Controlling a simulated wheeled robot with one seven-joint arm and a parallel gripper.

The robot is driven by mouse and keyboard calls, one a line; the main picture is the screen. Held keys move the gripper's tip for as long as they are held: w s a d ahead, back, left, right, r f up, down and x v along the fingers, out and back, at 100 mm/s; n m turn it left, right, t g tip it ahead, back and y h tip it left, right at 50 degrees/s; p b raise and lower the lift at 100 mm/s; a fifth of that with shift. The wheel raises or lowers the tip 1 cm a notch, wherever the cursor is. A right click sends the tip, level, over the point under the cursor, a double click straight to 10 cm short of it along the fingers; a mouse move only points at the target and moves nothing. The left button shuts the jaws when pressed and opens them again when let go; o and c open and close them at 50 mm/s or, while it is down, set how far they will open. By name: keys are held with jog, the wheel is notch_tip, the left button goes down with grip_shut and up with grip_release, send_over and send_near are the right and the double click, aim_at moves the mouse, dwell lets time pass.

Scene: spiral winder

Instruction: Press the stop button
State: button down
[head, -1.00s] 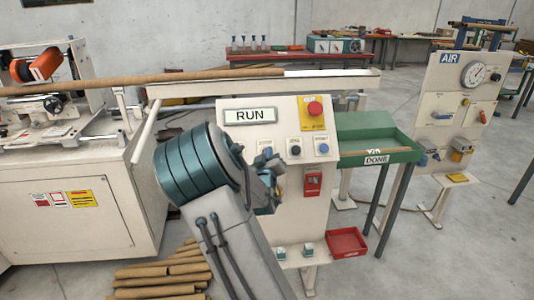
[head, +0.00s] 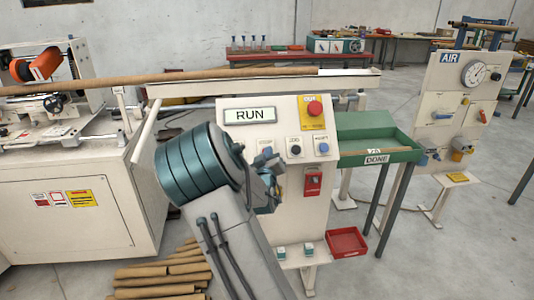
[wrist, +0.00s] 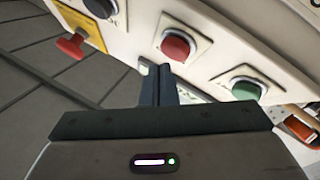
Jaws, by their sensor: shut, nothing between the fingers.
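In the wrist view a round red button (wrist: 176,46) sits on a square pale plate on the machine panel; I take it as the stop button, though its label is not readable. A green button (wrist: 246,88) is to its right. My gripper (wrist: 154,69) is shut and empty, its fingertips just below the red button in the picture; whether they touch the panel I cannot tell. In the head view my gripper (head: 270,190) is in front of the control panel (head: 240,142), and my arm hides part of its button area. The panel display (head: 249,115) reads RUN.
A red mushroom button (head: 314,106) on a yellow plate is at the panel's upper right; it also shows at the wrist view's left (wrist: 72,44). A black knob (head: 295,150) is below it. A green DONE tray (head: 395,152) stands to the right. Brown tubes (head: 165,280) lie on the floor.

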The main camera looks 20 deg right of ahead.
jog(key=shift+w+d+f+b, duration=0.1)
jog(key=shift+w+f+b, duration=0.15)
jog(key=shift+b, duration=0.05)
jog(key=shift+w+f+b, duration=0.25)
jog(key=shift+w+b, duration=0.05)
jog(key=shift+b, duration=0.15)
dwell(0.6)
jog(key=shift+s+r, duration=0.55)
jog(key=shift+s, duration=0.1)
dwell(0.3)
jog(key=s+r+p, duration=0.1)
jog(key=s+a+r+p, duration=0.1)
jog(key=s+r, duration=0.1)
jog(key=shift+s+a+r, duration=0.1)
jog(key=shift+s+a, duration=0.05)
jog(key=shift+s, duration=0.15)
dwell(0.9)
